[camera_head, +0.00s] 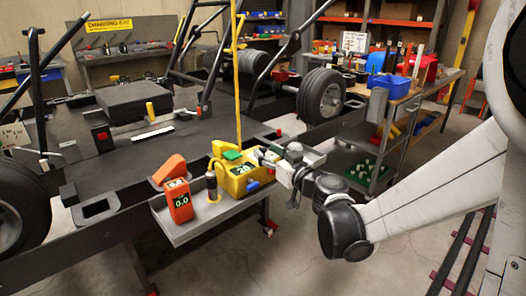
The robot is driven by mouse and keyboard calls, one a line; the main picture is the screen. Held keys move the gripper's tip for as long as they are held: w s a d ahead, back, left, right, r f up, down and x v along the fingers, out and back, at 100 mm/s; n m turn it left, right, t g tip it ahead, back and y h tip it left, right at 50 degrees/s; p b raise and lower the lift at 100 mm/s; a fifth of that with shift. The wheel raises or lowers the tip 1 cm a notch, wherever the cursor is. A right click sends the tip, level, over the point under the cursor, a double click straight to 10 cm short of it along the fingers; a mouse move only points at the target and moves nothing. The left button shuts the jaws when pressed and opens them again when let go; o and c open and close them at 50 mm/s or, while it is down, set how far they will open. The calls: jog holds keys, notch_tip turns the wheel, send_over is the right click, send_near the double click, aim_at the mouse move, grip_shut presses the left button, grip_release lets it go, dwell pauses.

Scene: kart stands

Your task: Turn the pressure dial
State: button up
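A yellow device (236,175) with a green-lit display and a green top part stands on the grey side shelf (196,228). A blue knob (253,186) shows low on its right side; I cannot tell if this is the pressure dial. My gripper (266,158) reaches in from the right, with its fingers close to the right side of the yellow device. I cannot tell whether it touches the device. The fingers are small and overlap the device, so their opening is unclear.
An orange handheld meter (180,203) and a dark cylindrical tool (212,184) stand left of the yellow device. The kart frame and wheel (321,95) lie behind; a tool cart (372,140) stands behind my arm.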

jog(key=shift+x, duration=1.3)
jog(key=shift+c, duration=0.2)
grip_shut()
